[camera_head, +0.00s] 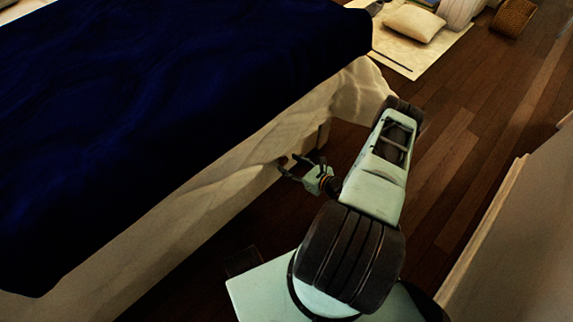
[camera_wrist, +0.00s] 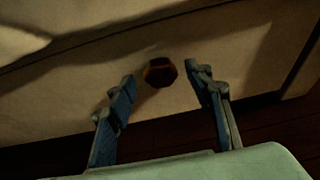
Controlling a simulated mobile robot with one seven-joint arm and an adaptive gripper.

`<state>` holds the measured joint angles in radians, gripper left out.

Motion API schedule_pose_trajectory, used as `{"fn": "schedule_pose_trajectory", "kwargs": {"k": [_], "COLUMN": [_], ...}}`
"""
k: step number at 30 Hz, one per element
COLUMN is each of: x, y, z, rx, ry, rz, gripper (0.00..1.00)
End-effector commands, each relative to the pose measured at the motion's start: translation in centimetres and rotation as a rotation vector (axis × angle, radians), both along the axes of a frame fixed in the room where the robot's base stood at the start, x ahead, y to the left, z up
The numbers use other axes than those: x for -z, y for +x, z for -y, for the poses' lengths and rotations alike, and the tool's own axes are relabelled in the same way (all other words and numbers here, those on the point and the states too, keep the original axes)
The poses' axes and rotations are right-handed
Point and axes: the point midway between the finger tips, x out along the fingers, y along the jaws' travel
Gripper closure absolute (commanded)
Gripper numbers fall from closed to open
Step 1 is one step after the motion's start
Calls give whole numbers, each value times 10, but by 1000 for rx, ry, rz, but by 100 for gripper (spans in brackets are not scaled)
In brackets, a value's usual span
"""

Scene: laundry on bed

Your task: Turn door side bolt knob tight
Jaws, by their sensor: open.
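A dark reddish-brown, roughly hexagonal knob (camera_wrist: 160,73) sits on the pale side of the bed in the wrist view. I take it to be the bolt knob. My gripper (camera_wrist: 160,84) is open, with one blue finger to the left of the knob and one to the right. Gaps show between the knob and both fingertips. The depth between the fingertips and the knob is hard to judge. In the head view, my gripper (camera_head: 289,165) points at the lower bed side, and the knob cannot be made out there.
The bed has a dark blue cover (camera_head: 170,110) and a pale hanging cloth (camera_head: 365,90) at its corner. A wall (camera_head: 530,250) stands at the right. Dark wooden floor (camera_head: 450,140) lies between bed and wall. A rug with a cushion (camera_head: 414,23) and a basket (camera_head: 513,17) are farther off.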

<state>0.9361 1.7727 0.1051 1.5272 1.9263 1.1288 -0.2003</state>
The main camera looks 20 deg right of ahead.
Motion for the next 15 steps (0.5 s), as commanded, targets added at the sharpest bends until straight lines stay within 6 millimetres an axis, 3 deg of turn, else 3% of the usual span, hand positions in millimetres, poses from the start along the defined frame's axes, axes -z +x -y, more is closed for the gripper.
{"fn": "schedule_pose_trajectory", "kwargs": {"k": [6,15], "x": [9,9], "y": [19,21], "z": [-7,-8], "rx": [-1,0], "ry": [1,1], "rz": [1,0], "gripper": [53,53]}}
